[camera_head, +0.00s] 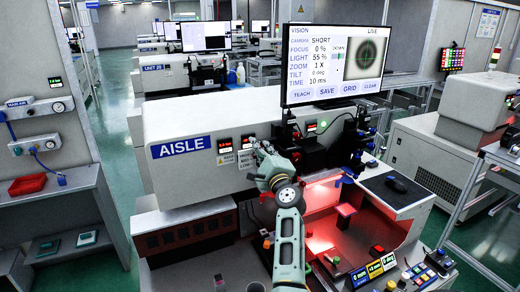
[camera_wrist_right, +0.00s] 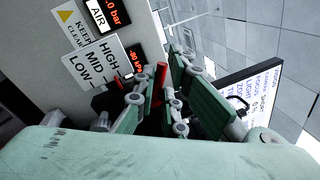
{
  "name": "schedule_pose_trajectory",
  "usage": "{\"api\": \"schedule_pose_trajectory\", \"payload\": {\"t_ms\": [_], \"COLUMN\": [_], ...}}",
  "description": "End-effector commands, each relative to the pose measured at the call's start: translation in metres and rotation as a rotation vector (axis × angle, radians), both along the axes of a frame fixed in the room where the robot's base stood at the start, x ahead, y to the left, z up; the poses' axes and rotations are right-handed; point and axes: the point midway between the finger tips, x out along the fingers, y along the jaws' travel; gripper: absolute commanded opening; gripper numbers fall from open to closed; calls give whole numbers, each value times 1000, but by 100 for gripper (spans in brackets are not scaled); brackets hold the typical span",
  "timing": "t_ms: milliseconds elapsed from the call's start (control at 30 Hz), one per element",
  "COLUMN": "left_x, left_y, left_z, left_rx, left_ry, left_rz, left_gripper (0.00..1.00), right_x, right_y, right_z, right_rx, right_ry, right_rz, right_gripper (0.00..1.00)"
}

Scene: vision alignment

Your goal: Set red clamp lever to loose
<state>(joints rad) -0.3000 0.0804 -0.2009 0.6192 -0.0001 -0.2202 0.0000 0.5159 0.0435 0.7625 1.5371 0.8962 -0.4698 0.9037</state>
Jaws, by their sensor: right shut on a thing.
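My right gripper (camera_head: 263,156) is at the front of the white machine marked AISLE, just right of the small display and label plates. In the right wrist view its green fingers (camera_wrist_right: 164,82) are closed around a slim red lever (camera_wrist_right: 158,84). The lever stands between the fingers, beside a plate marked HIGH, MID, LOW (camera_wrist_right: 94,63). Its lower end is hidden by the fingers. In the head view my gripper covers the lever. No loose marking is readable, so I cannot tell the lever's setting or whether it is the clamp lever. My left gripper is not in view.
A monitor (camera_head: 336,62) stands above and right of my gripper. Dark camera fixtures (camera_head: 358,140) sit right of it. A red-lit bay (camera_head: 322,195) lies below, with a button panel (camera_head: 432,262) at the front right. The aisle floor (camera_head: 112,140) on the left is clear.

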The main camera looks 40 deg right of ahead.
Motion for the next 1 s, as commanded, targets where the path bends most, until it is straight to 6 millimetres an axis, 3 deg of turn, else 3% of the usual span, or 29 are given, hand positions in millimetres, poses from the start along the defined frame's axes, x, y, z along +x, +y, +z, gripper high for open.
{"api": "schedule_pose_trajectory", "payload": {"t_ms": [100, 133, 300, 700, 867, 1000], "left_x": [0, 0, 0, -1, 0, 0], "left_y": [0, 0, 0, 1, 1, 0], "left_z": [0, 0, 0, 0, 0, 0], "left_rx": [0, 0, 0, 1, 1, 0], "left_ry": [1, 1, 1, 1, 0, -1], "left_rz": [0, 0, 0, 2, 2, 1], "left_gripper": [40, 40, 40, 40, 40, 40], "right_x": [1, 1, 1, -4, -25, -53], "right_y": [2, 2, 2, 3, 11, 22], "right_z": [-2, -2, -1, -2, -7, -12], "right_rx": [2, 2, 2, 1, 0, 0], "right_ry": [3, 2, 1, 0, 2, 3], "right_rz": [5, 6, 4, 1, 0, 0], "right_gripper": [0, 12, 27, 27, 27, 27]}}
